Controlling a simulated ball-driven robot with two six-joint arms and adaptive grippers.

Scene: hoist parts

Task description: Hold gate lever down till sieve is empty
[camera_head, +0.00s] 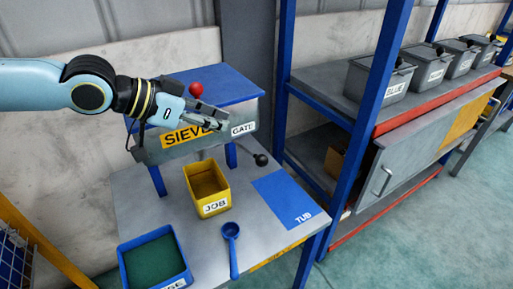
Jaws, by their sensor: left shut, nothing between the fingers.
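The grey sieve box (160,153) stands on blue legs over the table, with a yellow "SIEVE" label on its front. A white "GATE" label (243,128) is at its right. The gate lever's black knob (261,160) sticks out to the right, below that label. My left gripper (222,123) is shut and empty, in front of the sieve's upper front, above and left of the knob. It is apart from the knob. It covers part of the sieve, and the sieve's inside is hidden. My right gripper is out of view.
A yellow "JOB" box (214,209) stands below the sieve. A blue scoop (231,232) and a blue tray with green contents (124,258) are nearer. A blue "TUB" patch (284,197) is bare. A red ball (196,89) is behind my gripper. Blue shelving (366,110) stands right.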

